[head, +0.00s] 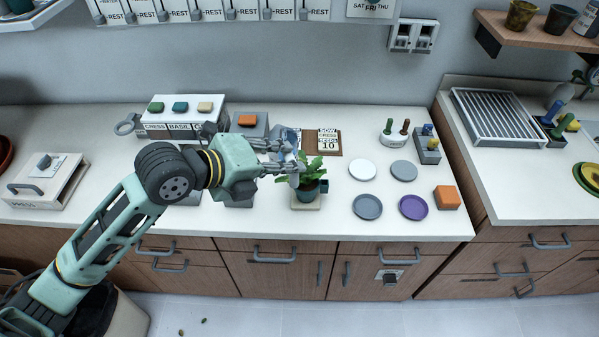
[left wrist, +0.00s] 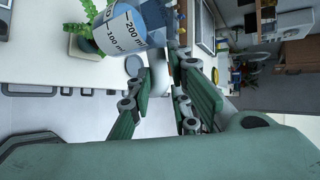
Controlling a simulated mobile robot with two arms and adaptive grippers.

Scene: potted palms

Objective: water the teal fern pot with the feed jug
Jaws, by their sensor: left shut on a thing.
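The teal fern pot (head: 307,193), with green leaves rising from it, stands on a pale square base near the front of the counter. It also shows at the upper left of the left wrist view (left wrist: 88,46). My left gripper (head: 290,158) is shut on the feed jug, just behind and left of the fern. The jug (left wrist: 122,30) is a pale, see-through vessel with ml marks; in the left wrist view it overlaps the fern. In the head view the fingers hide most of the jug (head: 290,136). I cannot tell how far it tilts. My right gripper is out of view.
Round coasters, including a purple one (head: 413,207), and an orange block (head: 446,197) lie right of the fern. A white box with coloured buttons (head: 181,118) stands behind my left arm. A seed card (head: 328,141) lies behind the fern. The counter's front edge is close.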

